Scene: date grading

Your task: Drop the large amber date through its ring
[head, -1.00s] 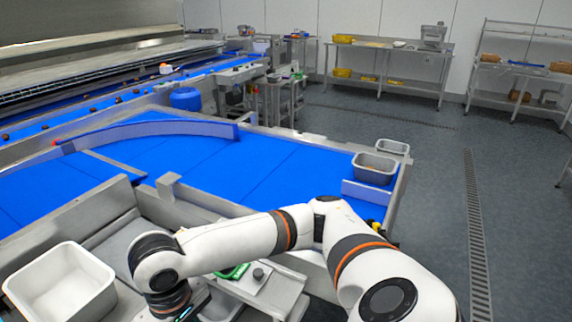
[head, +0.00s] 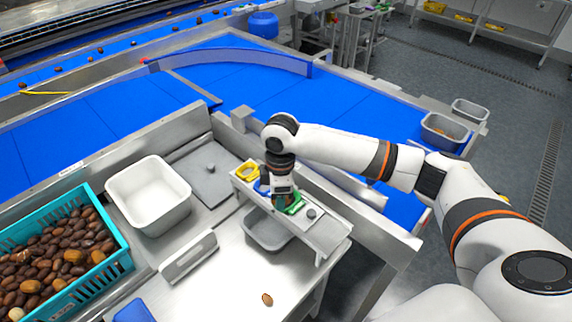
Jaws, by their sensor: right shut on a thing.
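My right gripper (head: 284,203) points down at the ring plate (head: 322,232), by the green ring (head: 295,207). It is shut on a date, which the gripper and wrist hide almost wholly, so its size and colour cannot be told. A yellow ring (head: 246,170) sits at the plate's far left end, and a blue ring (head: 261,187) shows partly behind the wrist. Which ring is the large amber date's own cannot be told. A grey bin (head: 267,232) stands under the plate. My left gripper is not in view.
A teal crate (head: 116,238) full of dates stands at the left. A white tub (head: 149,194) is beside it. A loose brown date (head: 267,299) lies on the steel table (head: 225,285), which is largely clear there. A blue conveyor (head: 330,100) runs behind.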

